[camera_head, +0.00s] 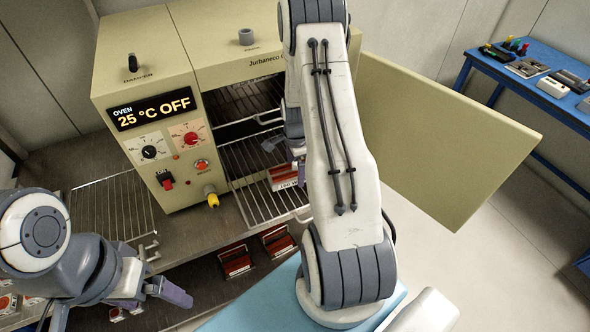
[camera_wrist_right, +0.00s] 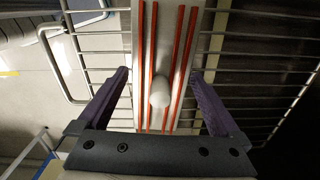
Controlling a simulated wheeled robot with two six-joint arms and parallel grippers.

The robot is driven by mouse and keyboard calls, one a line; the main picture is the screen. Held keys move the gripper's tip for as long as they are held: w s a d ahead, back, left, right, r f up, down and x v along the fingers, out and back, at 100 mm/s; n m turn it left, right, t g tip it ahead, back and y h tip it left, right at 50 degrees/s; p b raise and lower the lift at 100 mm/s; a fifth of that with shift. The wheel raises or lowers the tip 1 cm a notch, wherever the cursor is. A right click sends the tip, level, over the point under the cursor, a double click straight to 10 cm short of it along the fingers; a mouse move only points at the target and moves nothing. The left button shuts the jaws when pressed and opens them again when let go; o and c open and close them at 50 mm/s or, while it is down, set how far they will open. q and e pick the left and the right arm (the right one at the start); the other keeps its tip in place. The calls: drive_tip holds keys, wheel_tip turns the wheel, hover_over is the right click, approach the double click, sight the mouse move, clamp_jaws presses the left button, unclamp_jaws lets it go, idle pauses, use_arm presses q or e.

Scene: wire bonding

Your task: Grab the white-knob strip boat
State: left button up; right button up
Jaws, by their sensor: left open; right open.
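The white-knob strip boat (camera_wrist_right: 160,55) lies on a wire rack, a pale bar with red strips along both sides and a round white knob (camera_wrist_right: 160,93). In the head view, a red and pale boat (camera_head: 283,178) on the pulled-out oven rack is partly hidden by my right arm. My right gripper (camera_wrist_right: 160,75) is open, its purple fingers on either side of the knob and apart from the boat. In the head view it is mostly hidden behind my arm. My left gripper (camera_head: 165,291) is at lower left, away from the boat; its fingers are seen from the side.
The beige oven (camera_head: 150,60) reads 25 °C OFF, with its door (camera_head: 440,130) open to the right. Wire racks (camera_head: 255,165) extend from it. Two dark red boats (camera_head: 236,261) (camera_head: 277,241) lie on the bench below. A blue table (camera_head: 545,65) with parts stands at far right.

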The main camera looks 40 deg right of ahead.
drive_tip(key=shift+f, duration=0.2)
drive_tip(key=c, duration=1.5)
clamp_jaws()
drive_tip(key=shift+r, duration=0.15)
